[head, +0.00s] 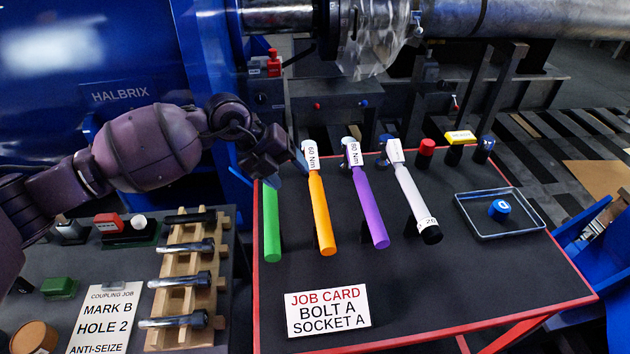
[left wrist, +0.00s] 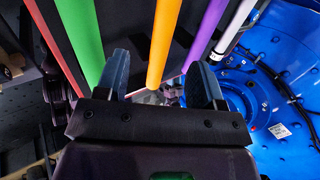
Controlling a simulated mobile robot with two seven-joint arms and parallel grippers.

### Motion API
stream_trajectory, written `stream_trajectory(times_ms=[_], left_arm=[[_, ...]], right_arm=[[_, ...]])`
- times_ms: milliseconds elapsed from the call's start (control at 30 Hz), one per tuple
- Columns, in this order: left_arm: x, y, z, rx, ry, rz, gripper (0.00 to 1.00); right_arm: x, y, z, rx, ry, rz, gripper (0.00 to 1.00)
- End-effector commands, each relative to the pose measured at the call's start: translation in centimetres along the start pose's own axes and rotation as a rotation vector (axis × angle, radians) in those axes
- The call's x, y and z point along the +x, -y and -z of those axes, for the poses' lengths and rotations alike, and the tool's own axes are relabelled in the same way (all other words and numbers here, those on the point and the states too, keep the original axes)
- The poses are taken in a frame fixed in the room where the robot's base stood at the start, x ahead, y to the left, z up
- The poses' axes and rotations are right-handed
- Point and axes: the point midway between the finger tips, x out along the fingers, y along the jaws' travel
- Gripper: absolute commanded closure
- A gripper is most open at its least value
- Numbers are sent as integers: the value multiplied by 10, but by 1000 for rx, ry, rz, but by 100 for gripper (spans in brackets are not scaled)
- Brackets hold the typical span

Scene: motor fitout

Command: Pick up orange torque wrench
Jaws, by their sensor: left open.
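The orange torque wrench (head: 321,212) lies on the dark bench, its handle pointing to the front and a "60 Nm" label near its far end. My left gripper (head: 287,172) is open at the far end of the wrenches, between the green wrench and the orange one's head. In the left wrist view the orange wrench (left wrist: 163,42) appears between the two spread fingers of my left gripper (left wrist: 162,78). No grip on it shows, and whether a finger touches it is unclear. My right gripper is not in view.
A green wrench (head: 271,225) lies close on the left; a purple one (head: 371,208) and a white one (head: 411,195) lie to the right. A job card (head: 328,311) stands in front. A tray (head: 535,222) holds a blue piece. A large blue machine (head: 100,120) is behind my arm.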

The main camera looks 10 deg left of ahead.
Motion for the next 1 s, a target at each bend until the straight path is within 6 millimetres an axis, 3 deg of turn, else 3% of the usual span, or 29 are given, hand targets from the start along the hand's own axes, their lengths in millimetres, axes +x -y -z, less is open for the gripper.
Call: stream_trajectory(times_ms=[167,400,700,1000], left_arm=[[8,0,0,-23,-3,3,38],[41,0,1,-23,-6,4,38],[63,2,1,-21,-3,6,38],[102,5,1,-22,-6,5,38]], right_arm=[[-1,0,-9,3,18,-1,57],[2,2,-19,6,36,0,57],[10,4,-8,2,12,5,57],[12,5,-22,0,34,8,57]])
